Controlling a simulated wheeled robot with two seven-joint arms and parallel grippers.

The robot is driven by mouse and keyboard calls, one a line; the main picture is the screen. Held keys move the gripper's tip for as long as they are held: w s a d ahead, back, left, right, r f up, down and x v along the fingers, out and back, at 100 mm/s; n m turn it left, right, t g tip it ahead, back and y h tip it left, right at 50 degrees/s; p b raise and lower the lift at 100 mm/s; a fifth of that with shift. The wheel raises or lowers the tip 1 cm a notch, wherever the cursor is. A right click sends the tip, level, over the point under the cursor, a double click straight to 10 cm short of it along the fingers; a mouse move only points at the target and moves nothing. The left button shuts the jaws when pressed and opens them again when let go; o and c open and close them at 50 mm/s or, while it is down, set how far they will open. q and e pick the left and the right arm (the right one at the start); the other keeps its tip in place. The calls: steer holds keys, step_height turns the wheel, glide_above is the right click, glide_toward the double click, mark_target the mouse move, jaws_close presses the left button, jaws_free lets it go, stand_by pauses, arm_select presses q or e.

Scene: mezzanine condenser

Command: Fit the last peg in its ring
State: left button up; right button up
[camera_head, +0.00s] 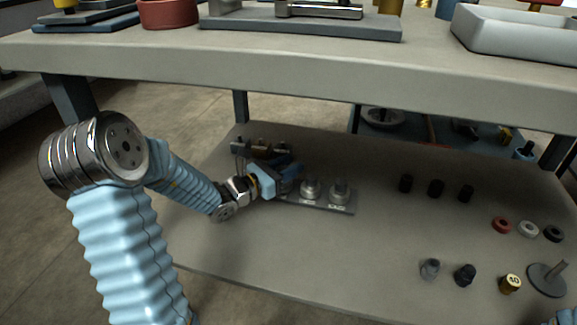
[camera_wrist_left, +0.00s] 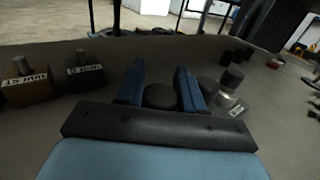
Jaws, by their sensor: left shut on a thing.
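My left gripper (camera_head: 290,178) reaches over the lower shelf, at the left end of a grey plate (camera_head: 349,209). In the left wrist view its two blue fingers (camera_wrist_left: 160,78) are shut on a dark round piece (camera_wrist_left: 160,96), which looks like a peg. Its lower end is hidden, so I cannot tell whether it sits in a ring. A labelled silver piece also shows in the left wrist view (camera_wrist_left: 230,106). My right gripper is out of view.
Labelled blocks (camera_wrist_left: 28,88) stand beside the gripper. Red (camera_head: 502,225), white (camera_head: 528,229) and black (camera_head: 553,234) rings lie farther right. A gold piece (camera_head: 511,284) stands in front. The upper tabletop (camera_head: 300,62) overhangs the shelf.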

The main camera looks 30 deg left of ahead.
arm_select(q)
steer(key=shift+f+b, duration=0.35)
steer(key=shift+f, duration=0.15)
stand_by(0.3)
stand_by(0.6)
steer(key=o, duration=1.1)
steer(key=p+v, duration=0.1)
steer(key=v, duration=1.2)
steer(key=shift+s+p, duration=0.15)
steer(key=shift+p, duration=0.25)
steer(key=shift+s+a, duration=0.15)
steer(key=shift+s, duration=0.15)
